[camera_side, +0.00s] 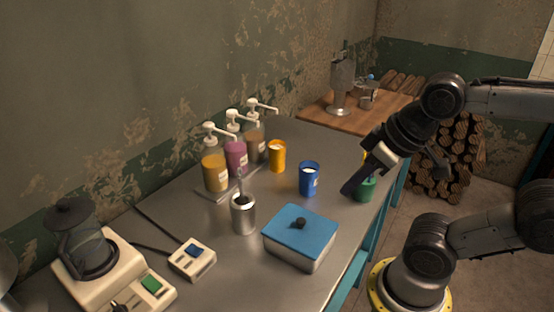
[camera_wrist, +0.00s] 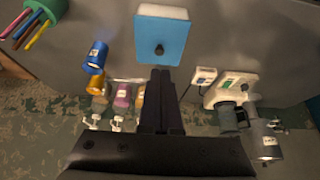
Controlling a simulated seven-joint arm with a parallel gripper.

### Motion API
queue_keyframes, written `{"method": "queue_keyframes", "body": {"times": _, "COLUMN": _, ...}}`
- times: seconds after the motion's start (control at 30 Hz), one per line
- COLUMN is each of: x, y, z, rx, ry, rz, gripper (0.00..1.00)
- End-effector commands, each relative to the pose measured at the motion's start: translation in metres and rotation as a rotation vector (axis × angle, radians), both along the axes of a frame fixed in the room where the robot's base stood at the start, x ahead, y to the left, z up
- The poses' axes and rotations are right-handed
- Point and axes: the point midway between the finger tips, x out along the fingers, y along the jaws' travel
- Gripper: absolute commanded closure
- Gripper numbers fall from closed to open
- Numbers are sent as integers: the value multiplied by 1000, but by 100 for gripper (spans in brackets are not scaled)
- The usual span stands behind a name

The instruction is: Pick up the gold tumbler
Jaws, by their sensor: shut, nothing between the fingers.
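The gold tumbler (camera_side: 277,157) stands upright on the metal table, between the pump bottles and the blue tumbler (camera_side: 309,180). In the wrist view the gold tumbler (camera_wrist: 96,85) is left of my fingers, partly behind the blue tumbler (camera_wrist: 95,57). My gripper (camera_side: 347,190) is shut and empty, with its fingers pointing down. In the side view it overlaps the left side of the green cup (camera_side: 366,190), and is well to the right of the gold tumbler. In the wrist view my gripper (camera_wrist: 160,72) points at the blue-lidded box.
Pump bottles (camera_side: 235,155) stand behind the gold tumbler. A steel cup with a utensil (camera_side: 243,217) and a blue-lidded box (camera_side: 300,233) are nearer the front. The green cup (camera_wrist: 35,12) holds several pencils.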

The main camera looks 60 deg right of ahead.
Motion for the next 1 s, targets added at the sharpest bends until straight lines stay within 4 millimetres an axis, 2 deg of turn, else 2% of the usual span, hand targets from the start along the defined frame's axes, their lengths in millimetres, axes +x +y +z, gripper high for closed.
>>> {"method": "queue_keyframes", "body": {"times": 0.5, "x": 0, "y": 0, "z": 0, "rx": 0, "ry": 0, "rz": 0, "gripper": 98}}
{"method": "queue_keyframes", "body": {"times": 1.0, "x": 0, "y": 0, "z": 0, "rx": 0, "ry": 0, "rz": 0, "gripper": 8}}
